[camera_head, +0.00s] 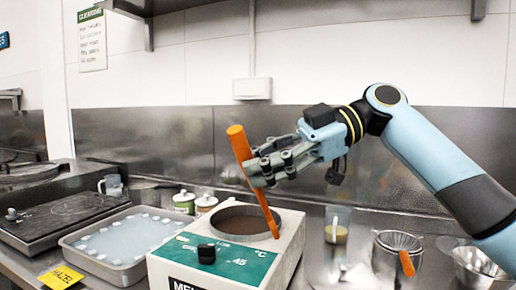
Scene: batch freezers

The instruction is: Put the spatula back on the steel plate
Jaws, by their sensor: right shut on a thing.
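My right gripper (268,168) comes in from the right and is shut on the orange spatula (238,143). The spatula is tilted, with its thick end up and left and its thin end down and right. Its lower end overlaps the front right rim of the melter (285,250) in the picture; I cannot tell whether it touches. The melter is a white box with a round dark well and a green front panel. I cannot clearly pick out the steel plate among the shiny surfaces right of the melter. My left gripper is not in view.
A steel tray (70,243) with pale contents stands left of the melter, near a yellow label (61,277). Two small lidded jars (184,203) stand behind. At right are a clear beaker (337,236), a steel pot (384,262) with an orange handle before it, and a steel bowl (470,262).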

